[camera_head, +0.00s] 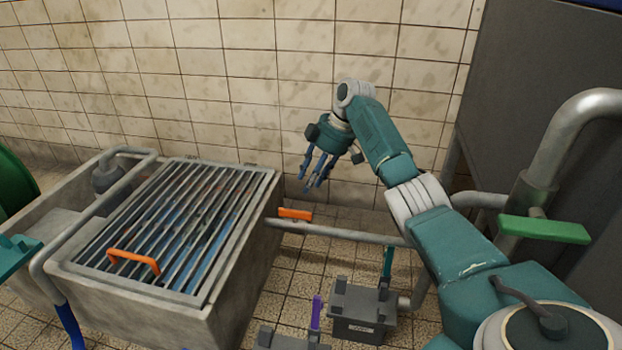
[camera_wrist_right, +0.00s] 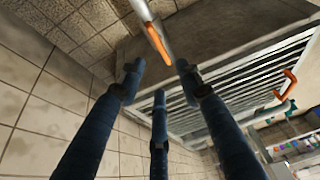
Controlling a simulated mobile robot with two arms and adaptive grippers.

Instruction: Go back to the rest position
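My right gripper (camera_head: 316,180) hangs in the air in front of the tiled wall, right of the grated basin, with its fingers pointing down. In the right wrist view its three dark blue fingers (camera_wrist_right: 152,82) are spread apart with nothing between them. It is open and touches nothing that I can see. My right arm reaches in from the lower right. My left gripper does not show in either view.
A concrete basin with a metal grate (camera_head: 262,185) and an orange handle (camera_head: 137,260) stands at left. An orange valve lever (camera_head: 295,213) sits on a pipe below my right gripper. A green lever (camera_head: 545,230) and thick pipe (camera_head: 570,125) are at right. Grey boxes (camera_head: 362,312) stand below.

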